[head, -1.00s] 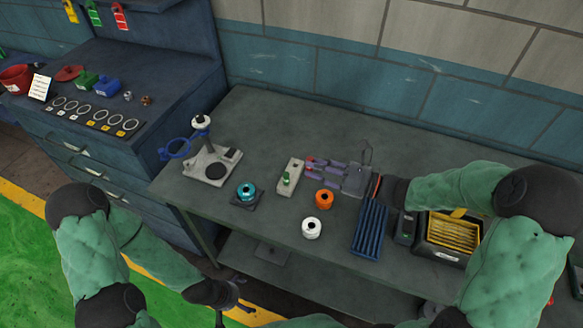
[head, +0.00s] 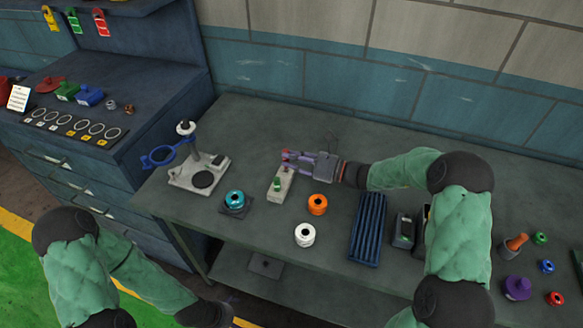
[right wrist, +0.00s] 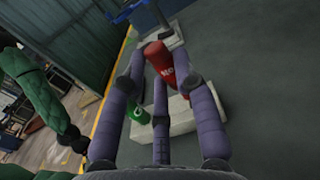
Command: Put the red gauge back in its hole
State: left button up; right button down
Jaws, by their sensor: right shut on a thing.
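The red gauge (right wrist: 160,62), a red cylinder with white "NO" lettering, is between the fingers of my right gripper (right wrist: 163,82). In the head view only a little red (head: 286,153) shows at the fingertips of my right gripper (head: 295,160). The pale block (head: 286,186) lies just below the fingertips. A green gauge (head: 277,183) stands in its near end and also shows in the right wrist view (right wrist: 138,115). The red gauge is over the block's far end; its lower end and the hole are hidden. My left gripper is mostly cut off at the bottom edge.
Near the block stand an orange spool (head: 317,204), a white spool (head: 305,235) and a teal spool (head: 234,199). A grey stand (head: 200,174) with a blue ring is on the left. A blue ribbed tray (head: 368,228) lies to the right.

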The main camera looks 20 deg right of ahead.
aim_at(291, 173)
jog(key=f+b, duration=0.2)
jog(key=f, duration=0.1)
jog(key=shift+w+f, duration=0.2)
jog(key=shift+f, duration=0.1)
